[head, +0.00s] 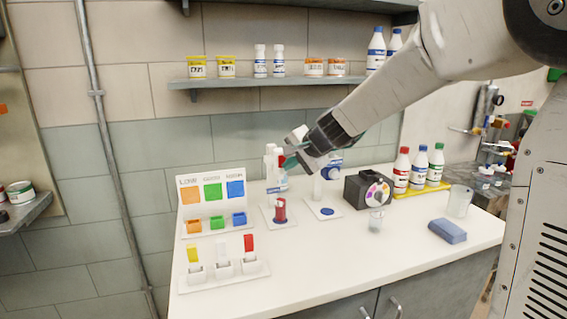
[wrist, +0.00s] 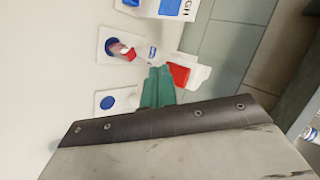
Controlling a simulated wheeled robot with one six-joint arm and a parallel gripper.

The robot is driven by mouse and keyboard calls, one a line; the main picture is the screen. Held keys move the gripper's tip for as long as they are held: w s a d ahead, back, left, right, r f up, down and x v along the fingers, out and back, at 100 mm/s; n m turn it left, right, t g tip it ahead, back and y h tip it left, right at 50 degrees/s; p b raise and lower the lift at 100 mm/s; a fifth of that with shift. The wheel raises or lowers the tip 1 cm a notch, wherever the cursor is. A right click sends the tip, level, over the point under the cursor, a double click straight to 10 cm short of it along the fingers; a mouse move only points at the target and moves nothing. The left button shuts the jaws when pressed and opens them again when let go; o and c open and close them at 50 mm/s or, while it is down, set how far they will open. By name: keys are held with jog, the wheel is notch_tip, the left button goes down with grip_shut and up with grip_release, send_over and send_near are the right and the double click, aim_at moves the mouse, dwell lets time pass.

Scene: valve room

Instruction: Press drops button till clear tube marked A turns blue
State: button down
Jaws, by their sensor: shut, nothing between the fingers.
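My gripper (head: 292,160) is shut and empty, with its teal fingers beside the white bottle-like dispensers (head: 275,175) at the back of the counter. In the wrist view the fingers (wrist: 160,85) are together, close to a red-and-white part (wrist: 182,74); I cannot tell whether they touch it. A red tube-like piece (head: 280,210) stands on a white plate with a blue disc. No letter A is readable, and I cannot make out which part is the drops button.
A colour chart (head: 213,188) with orange, green and blue squares stands at the left, behind a rack of coloured strips (head: 222,269).

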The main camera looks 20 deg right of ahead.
jog(key=shift+w, duration=0.15)
jog(key=shift+w, duration=0.3)
jog(key=shift+w, duration=0.5)
dwell(0.7)
jog(key=shift+s, duration=0.95)
jog(key=s, duration=0.5)
dwell(0.3)
dwell(0.6)
